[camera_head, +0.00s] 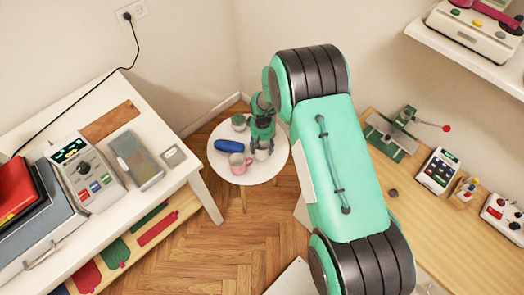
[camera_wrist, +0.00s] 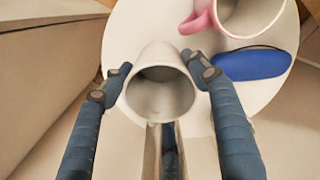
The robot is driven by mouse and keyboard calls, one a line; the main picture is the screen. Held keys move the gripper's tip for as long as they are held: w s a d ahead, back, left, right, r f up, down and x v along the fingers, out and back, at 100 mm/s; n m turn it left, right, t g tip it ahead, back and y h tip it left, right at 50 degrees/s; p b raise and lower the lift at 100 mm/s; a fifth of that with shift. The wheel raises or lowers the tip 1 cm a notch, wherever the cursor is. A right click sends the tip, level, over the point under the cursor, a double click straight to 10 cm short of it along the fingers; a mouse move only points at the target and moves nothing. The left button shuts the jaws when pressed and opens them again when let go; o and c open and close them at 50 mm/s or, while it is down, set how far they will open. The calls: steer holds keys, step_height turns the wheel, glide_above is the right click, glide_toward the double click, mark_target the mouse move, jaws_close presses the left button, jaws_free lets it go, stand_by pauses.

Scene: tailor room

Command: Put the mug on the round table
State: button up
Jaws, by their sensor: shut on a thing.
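A light grey mug (camera_wrist: 161,95) is between the two fingers of my gripper (camera_wrist: 160,76) in the wrist view, its open mouth facing the camera. My gripper is shut on it. In the head view the grey mug (camera_head: 261,154) shows small below my gripper (camera_head: 262,143), over the right part of the white round table (camera_head: 252,179). I cannot tell whether its base touches the tabletop. The round table also shows behind the mug in the wrist view (camera_wrist: 130,38).
A pink mug (camera_head: 238,165) and a blue oblong case (camera_head: 229,146) stand close by on the round table. A white desk (camera_head: 186,166) is to the left, and a wooden workbench (camera_head: 415,205) to the right.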

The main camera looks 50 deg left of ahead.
steer(key=shift+f+b, duration=0.3)
steer(key=shift+f, duration=1.4)
steer(key=shift+f, duration=0.2)
steer(key=o, duration=1.4)
steer(key=shift+r, duration=0.1)
step_height(320, 180, up, 12)
steer(key=shift+r+p, duration=0.1)
steer(key=shift+p, duration=0.65)
